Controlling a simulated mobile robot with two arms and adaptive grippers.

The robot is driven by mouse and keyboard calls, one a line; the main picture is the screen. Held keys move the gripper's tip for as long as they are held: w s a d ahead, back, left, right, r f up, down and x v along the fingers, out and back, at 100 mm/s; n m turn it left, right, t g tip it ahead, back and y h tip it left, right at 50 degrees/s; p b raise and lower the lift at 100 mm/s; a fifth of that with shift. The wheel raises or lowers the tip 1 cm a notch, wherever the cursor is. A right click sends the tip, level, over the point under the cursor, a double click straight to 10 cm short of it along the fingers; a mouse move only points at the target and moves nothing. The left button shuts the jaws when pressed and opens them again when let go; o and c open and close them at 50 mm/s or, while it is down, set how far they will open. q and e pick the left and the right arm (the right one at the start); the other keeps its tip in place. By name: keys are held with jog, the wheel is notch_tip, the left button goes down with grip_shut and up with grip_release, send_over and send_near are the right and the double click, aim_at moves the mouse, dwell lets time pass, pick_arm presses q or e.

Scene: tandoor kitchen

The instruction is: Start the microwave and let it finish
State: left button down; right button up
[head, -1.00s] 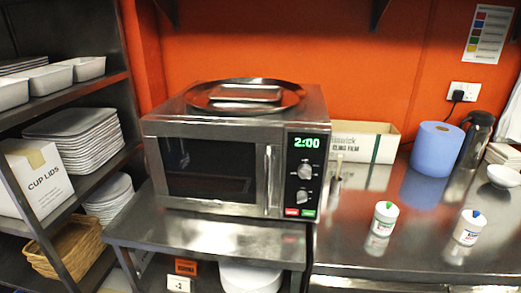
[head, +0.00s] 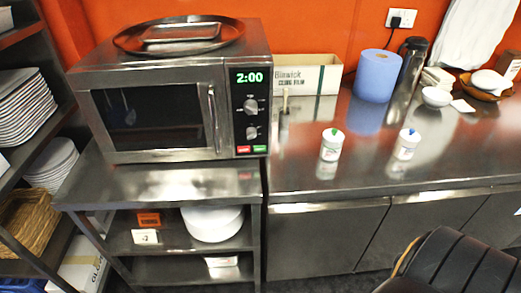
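The microwave (head: 165,100) is a steel box with a dark window, standing on a steel shelf unit at the left. Its door (head: 150,118) is shut, with a vertical handle (head: 213,118) on the right side. The green display (head: 249,77) reads 2:00. Below it are two knobs, the upper one (head: 251,106) and the lower one (head: 251,132). At the panel's bottom are a red button (head: 243,149) and a green button (head: 260,149). The window is dark and I cannot tell what is inside. Neither of my grippers is in view.
A round tray (head: 128,41) lies on the microwave. A steel counter (head: 300,173) to the right bears two white tubs (head: 331,146) (head: 406,145), a blue roll (head: 376,77) and a carton (head: 325,75). A dark ribbed shape (head: 455,265) at bottom right is unclear.

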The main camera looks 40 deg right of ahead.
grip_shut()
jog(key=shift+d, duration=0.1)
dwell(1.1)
